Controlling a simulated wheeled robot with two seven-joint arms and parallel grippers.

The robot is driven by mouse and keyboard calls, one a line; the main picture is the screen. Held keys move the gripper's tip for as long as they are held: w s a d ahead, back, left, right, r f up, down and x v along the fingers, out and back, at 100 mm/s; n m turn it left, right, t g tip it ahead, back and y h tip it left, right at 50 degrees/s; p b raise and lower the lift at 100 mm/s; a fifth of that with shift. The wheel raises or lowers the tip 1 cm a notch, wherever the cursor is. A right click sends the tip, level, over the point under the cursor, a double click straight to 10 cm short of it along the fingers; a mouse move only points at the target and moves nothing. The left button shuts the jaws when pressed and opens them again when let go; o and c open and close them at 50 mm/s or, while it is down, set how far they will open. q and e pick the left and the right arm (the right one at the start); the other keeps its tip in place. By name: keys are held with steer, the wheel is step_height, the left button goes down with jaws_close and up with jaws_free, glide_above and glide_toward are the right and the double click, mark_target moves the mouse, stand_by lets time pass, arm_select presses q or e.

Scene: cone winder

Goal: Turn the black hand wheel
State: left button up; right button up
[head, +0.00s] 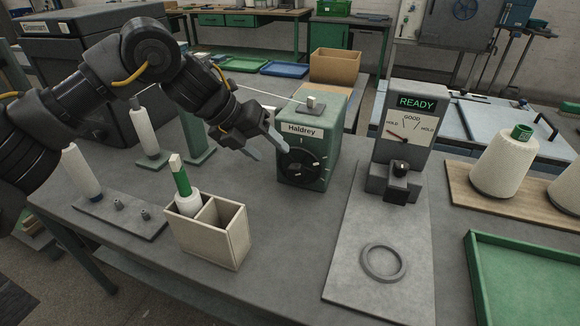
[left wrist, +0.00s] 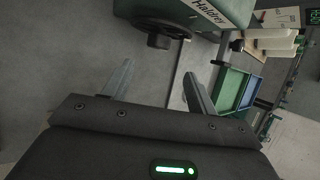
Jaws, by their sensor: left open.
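The black hand wheel (head: 303,166) is on the front of the green box labelled Haldrey (head: 325,140). In the left wrist view the wheel (left wrist: 178,28) is at the top, with a dark knob (left wrist: 158,41) standing out from it. My right gripper is not in view.
A gauge stand reading READY (head: 408,130) is right of the green box, on a grey plate with a grey ring (head: 384,262). A divided beige box (head: 222,240) stands front left. A white thread runs to the green box's top. Bare tabletop lies before the wheel.

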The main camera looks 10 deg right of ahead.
mark_target(292, 174)
arm_select(q)
steer(key=x, duration=1)
steer(key=shift+w+f, duration=0.1)
steer(key=shift+w, duration=0.05)
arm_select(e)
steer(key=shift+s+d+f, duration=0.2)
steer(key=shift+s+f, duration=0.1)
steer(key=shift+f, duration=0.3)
